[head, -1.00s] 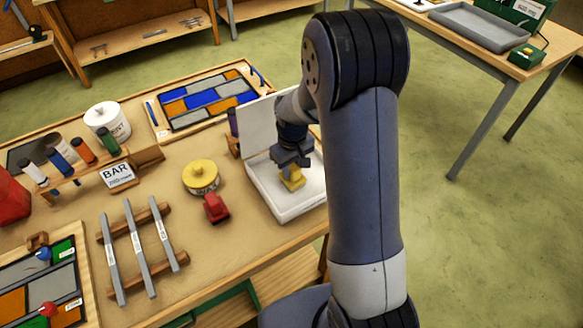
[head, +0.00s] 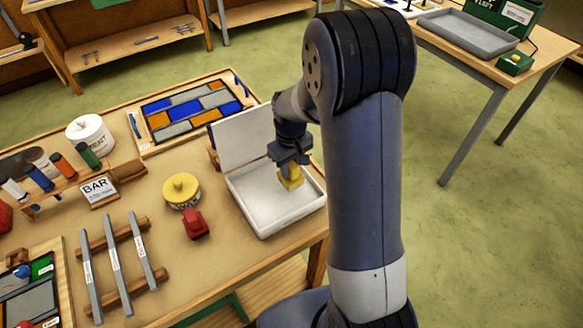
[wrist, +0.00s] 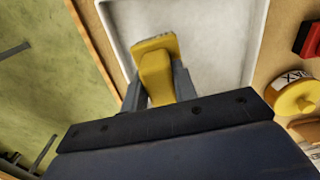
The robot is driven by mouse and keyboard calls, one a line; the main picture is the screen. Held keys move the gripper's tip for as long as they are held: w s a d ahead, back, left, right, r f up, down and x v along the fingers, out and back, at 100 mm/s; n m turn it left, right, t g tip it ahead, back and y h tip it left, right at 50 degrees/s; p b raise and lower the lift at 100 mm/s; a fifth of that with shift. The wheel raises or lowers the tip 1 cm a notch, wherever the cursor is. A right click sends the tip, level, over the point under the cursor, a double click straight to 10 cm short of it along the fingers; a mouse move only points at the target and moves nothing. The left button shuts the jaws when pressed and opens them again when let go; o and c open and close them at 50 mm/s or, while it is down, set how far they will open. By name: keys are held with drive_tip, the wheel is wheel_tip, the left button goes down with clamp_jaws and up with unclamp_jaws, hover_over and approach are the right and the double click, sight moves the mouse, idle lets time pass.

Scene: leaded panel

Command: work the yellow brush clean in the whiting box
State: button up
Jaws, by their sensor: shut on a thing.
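The yellow brush (head: 291,180) is in my gripper (head: 291,166), which is shut on it over the whiting box. In the wrist view the brush (wrist: 155,65) sits between the two fingers (wrist: 158,90), its bristle end toward the white box floor. The whiting box (head: 262,217) is a shallow white tray with its lid (head: 240,138) raised at the back; its pale inside also shows in the wrist view (wrist: 215,45). I cannot tell whether the bristles touch the floor of the box.
Left of the box stand a yellow-lidded tin (head: 182,190) and a red block (head: 195,224). A leaded panel (head: 195,108) lies behind, a white pot (head: 90,138) at the left. Grey bars (head: 117,262) lie on wooden rests. The table's front edge is close to the box.

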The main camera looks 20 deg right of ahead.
drive_tip(key=shift+w+d+r+p, duration=0.1)
drive_tip(key=shift+r+p, duration=0.35)
drive_tip(key=shift+r, duration=0.5)
drive_tip(key=shift+r+p, duration=0.85)
drive_tip(key=shift+r, duration=0.65)
drive_tip(key=shift+f, duration=0.1)
